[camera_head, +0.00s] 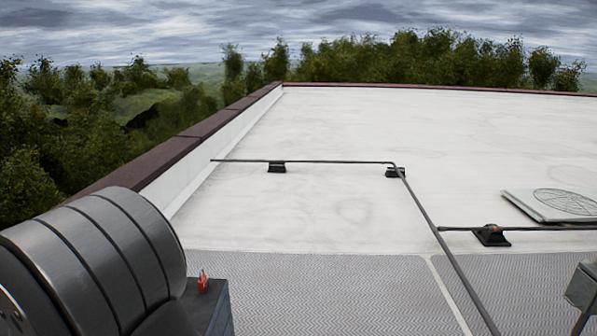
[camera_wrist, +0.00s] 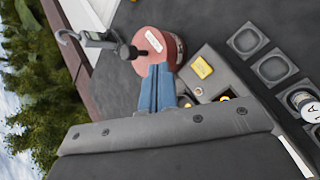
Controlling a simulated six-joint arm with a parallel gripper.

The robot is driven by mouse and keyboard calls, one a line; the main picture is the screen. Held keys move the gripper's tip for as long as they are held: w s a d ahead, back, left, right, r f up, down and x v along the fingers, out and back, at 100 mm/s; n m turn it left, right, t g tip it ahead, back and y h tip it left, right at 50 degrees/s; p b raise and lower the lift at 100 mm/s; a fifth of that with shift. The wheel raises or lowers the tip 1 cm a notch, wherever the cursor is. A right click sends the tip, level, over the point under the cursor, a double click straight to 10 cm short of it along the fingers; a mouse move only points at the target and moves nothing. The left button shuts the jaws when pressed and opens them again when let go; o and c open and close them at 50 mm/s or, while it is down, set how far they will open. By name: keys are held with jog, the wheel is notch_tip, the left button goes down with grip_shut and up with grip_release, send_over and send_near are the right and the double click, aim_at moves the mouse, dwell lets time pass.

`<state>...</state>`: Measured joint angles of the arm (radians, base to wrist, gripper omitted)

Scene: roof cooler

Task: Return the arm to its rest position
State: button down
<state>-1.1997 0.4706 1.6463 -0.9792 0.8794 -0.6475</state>
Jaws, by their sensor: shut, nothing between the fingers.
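My gripper (camera_wrist: 158,70) shows in the wrist view as two blue fingers pressed together, shut with nothing between them. My gripper does not show in the head view.
A hooked device (camera_wrist: 95,40) is at upper left. Conduit (camera_head: 330,161) crosses the pale roof (camera_head: 330,210); a parapet (camera_head: 150,160) edges it.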

notch_tip(320, 180, down, 5)
jog(key=shift+s, duration=0.1)
notch_tip(320, 180, up, 10)
jog(key=d+m+g, duration=0.1)
jog(key=m+g, duration=0.8)
jog(key=m, duration=0.1)
jog(key=shift+w+d+h, duration=0.15)
jog(key=shift+w+h, duration=0.15)
jog(key=shift+h, duration=0.1)
dwell(1.4)
